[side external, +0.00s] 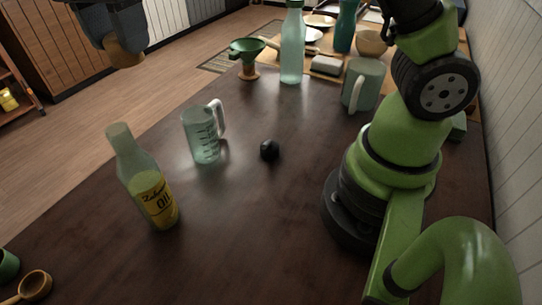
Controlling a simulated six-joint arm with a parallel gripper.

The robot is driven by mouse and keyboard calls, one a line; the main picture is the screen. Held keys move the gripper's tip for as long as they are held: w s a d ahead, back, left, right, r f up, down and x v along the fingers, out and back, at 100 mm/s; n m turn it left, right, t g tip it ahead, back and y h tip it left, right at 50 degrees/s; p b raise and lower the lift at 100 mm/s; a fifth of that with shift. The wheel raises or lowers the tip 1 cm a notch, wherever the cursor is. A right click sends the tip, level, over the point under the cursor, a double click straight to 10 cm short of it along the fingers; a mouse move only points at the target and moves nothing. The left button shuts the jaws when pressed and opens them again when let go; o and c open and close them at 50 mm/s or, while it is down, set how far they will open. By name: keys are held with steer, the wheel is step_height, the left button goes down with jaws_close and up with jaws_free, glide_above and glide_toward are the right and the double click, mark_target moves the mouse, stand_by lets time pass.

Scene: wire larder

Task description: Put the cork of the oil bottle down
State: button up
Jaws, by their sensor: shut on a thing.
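The oil bottle (150,182) stands upright on the dark table at the left, pale glass with a yellow "Oil" label. No cork shows in its neck. My gripper (124,40) is at the top left, high in the picture, partly cut off by the upper edge. It is shut on a tan-brown piece, which looks like the cork (127,55). The cork is held up, apart from the bottle and the table. The fingertips are dark and their detail is hard to make out.
A glass measuring jug (201,136) and a small black lump (270,150) stand mid-table (240,225). A wooden scoop (35,284) lies front left. The front middle is clear.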

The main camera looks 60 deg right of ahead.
steer(key=s+d+f+m, duration=0.2)
steer(key=d+f+m, duration=0.1)
steer(key=d+m, duration=0.55)
steer(key=s+d+f+m, duration=0.1)
steer(key=d+f+m, duration=0.35)
steer(key=m, duration=0.65)
steer(key=n, duration=2.2)
glide_toward(197, 252)
step_height(197, 252, down, 6)
steer(key=shift+d+r, duration=0.1)
steer(key=o, duration=1.2)
